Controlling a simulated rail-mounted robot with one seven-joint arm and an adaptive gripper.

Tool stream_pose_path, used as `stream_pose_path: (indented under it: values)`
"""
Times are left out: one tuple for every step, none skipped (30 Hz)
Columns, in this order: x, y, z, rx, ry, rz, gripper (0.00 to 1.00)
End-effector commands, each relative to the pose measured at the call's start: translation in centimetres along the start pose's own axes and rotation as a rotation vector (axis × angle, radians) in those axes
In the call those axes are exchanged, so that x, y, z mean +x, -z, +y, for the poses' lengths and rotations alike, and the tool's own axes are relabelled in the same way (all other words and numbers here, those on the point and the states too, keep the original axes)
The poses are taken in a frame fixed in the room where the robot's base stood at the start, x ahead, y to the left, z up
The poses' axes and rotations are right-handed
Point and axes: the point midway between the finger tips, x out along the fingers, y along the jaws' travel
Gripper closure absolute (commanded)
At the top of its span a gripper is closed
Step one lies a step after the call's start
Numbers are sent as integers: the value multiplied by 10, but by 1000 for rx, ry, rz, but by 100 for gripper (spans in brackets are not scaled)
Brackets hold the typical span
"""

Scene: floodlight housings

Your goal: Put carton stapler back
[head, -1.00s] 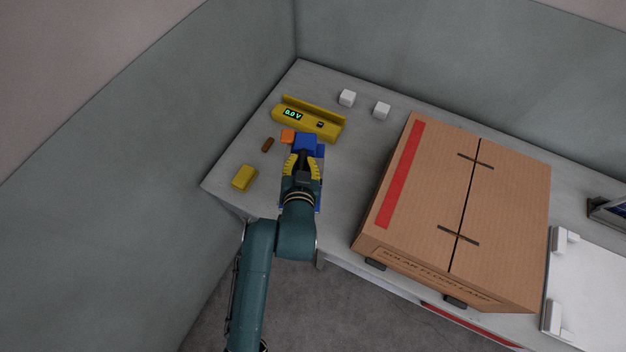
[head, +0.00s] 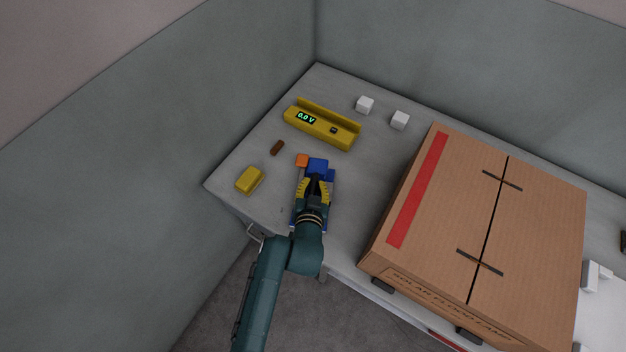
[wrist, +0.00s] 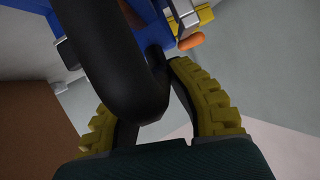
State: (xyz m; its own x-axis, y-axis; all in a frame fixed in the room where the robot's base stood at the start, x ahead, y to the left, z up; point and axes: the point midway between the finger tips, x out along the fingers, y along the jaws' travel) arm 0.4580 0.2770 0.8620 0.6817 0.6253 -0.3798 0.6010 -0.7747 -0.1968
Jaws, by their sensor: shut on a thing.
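The carton stapler (head: 317,166) has a blue body, an orange end piece and a black curved handle (wrist: 130,60). My gripper (head: 315,183) is shut on the handle, with its yellow ribbed fingers on either side of it in the wrist view (wrist: 150,95). The stapler is over the left part of the table in the head view, and I cannot tell whether it touches the surface. A flat blue-edged patch (head: 297,208) shows partly from under my gripper; the rest of it is hidden.
A large carton (head: 480,220) stands close on the right. A yellow tester (head: 322,127) reading 0.0 V lies behind the stapler. A yellow block (head: 249,180) and a small brown piece (head: 277,148) lie left. Two white cubes (head: 365,105) are at the back.

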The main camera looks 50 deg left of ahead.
Motion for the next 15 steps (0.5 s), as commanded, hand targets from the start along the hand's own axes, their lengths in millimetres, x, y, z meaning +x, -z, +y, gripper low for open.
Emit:
stream_pose_path:
  values:
    - [0, 9, -1, -3, 1, 18, 100]
    - [0, 9, -1, -3, 1, 18, 100]
    - [0, 9, -1, -2, 1, 17, 100]
    - [0, 9, -1, -2, 1, 17, 100]
    - [0, 9, -1, -2, 1, 17, 100]
    - [0, 1, 0, 0, 0, 1, 81]
    - [0, 1, 0, 0, 0, 1, 75]
    - [0, 1, 0, 0, 0, 1, 69]
    - [0, 1, 0, 0, 0, 1, 61]
    - [0, 1, 0, 0, 0, 1, 57]
    - [0, 1, 0, 0, 0, 1, 57]
    - [0, 1, 0, 0, 0, 1, 57]
    - [0, 1, 0, 0, 0, 1, 57]
    - [0, 1, 0, 0, 0, 1, 57]
    - [0, 1, 0, 0, 0, 1, 57]
